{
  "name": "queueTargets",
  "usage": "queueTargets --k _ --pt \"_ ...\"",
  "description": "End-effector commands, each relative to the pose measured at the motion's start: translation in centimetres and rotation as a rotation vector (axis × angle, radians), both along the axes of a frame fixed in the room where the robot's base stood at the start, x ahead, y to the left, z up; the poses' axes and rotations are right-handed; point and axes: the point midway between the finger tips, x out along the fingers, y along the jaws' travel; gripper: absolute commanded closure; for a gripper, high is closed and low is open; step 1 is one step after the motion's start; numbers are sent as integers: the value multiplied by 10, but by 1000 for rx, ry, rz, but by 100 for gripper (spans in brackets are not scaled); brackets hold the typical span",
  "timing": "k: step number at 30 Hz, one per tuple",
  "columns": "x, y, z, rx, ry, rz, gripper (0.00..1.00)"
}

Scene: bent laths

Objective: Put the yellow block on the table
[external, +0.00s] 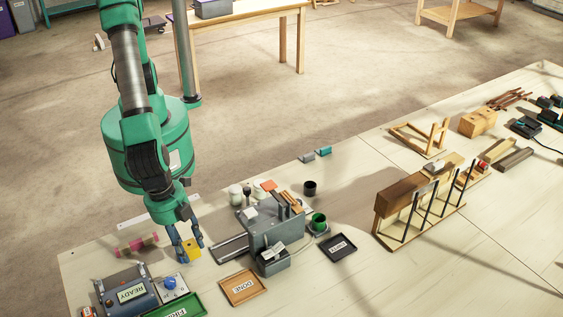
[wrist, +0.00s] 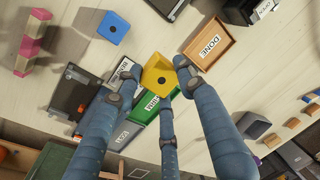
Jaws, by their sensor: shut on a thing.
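The yellow block (external: 194,250) is held between the blue fingers of my gripper (external: 187,245), low over the near left part of the table (external: 330,275). In the wrist view the yellow block (wrist: 158,72) has a dark round spot on its face. The fingers of my gripper (wrist: 156,78) close around it from several sides. I cannot tell exactly how far the block is above the table top.
A DONE tray (external: 243,287), a green tray (external: 185,307) and a READY box (external: 127,290) lie close by. A grey machine (external: 277,232) stands to the right. A blue block (wrist: 113,27) and a pink-and-wood piece (wrist: 32,42) are near.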

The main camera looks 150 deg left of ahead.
Motion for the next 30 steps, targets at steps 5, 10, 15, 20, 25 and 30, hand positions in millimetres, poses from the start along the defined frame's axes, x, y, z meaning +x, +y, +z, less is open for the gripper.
queueTargets --k 5,10,15,20,25,30 --pt "0 0 0 0 0 0 86" --pt "0 0 4 0 -1 0 86" --pt "1 0 24 -2 -5 1 86" --pt "1 0 56 -1 -5 -1 86" --pt "1 0 95 -2 -5 0 86" --pt "0 19 110 0 5 4 86"
